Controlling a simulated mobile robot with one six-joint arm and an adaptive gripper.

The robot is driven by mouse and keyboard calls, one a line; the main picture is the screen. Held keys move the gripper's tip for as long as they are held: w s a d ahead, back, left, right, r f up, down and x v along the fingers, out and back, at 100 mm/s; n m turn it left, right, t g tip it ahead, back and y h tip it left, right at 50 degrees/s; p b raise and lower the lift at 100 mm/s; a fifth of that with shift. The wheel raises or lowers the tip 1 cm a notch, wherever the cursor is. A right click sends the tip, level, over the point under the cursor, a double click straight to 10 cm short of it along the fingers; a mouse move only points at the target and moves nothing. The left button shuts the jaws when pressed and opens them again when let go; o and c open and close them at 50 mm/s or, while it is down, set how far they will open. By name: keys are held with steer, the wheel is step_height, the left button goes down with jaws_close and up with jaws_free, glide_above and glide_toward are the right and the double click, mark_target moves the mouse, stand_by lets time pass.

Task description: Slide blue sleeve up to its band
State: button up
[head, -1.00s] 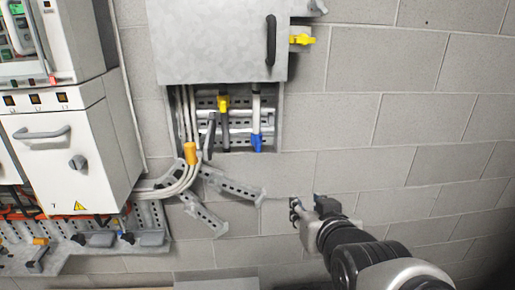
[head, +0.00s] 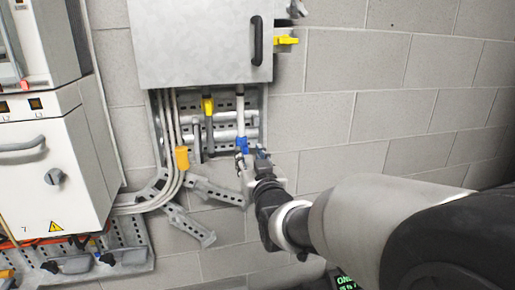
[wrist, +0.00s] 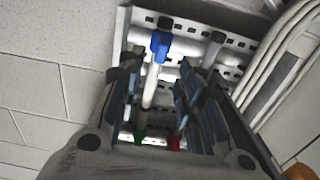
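The blue sleeve (head: 243,145) sits low on a white vertical pipe below the grey cabinet. A dark band (head: 239,93) shows higher on that pipe, with bare white pipe between. My gripper (head: 254,160) is at the sleeve's lower right in the head view and overlaps its lower part. In the wrist view the blue sleeve (wrist: 159,45) shows beyond my open gripper (wrist: 160,85), the white pipe running between the two fingers. I see no finger closed on the sleeve; contact cannot be told.
A pipe with a yellow sleeve (head: 208,105) stands left of the blue one. An orange sleeve (head: 182,157) is on the bent cables. The grey cabinet (head: 195,45) hangs above, and slotted metal trays (head: 217,193) lie below. Bare block wall is at right.

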mark_target(246, 148)
steer(key=x, duration=0.7)
steer(key=shift+w+a+f, duration=0.1)
steer(key=shift+w, duration=0.1)
steer(key=shift+c, duration=0.3)
jaws_close()
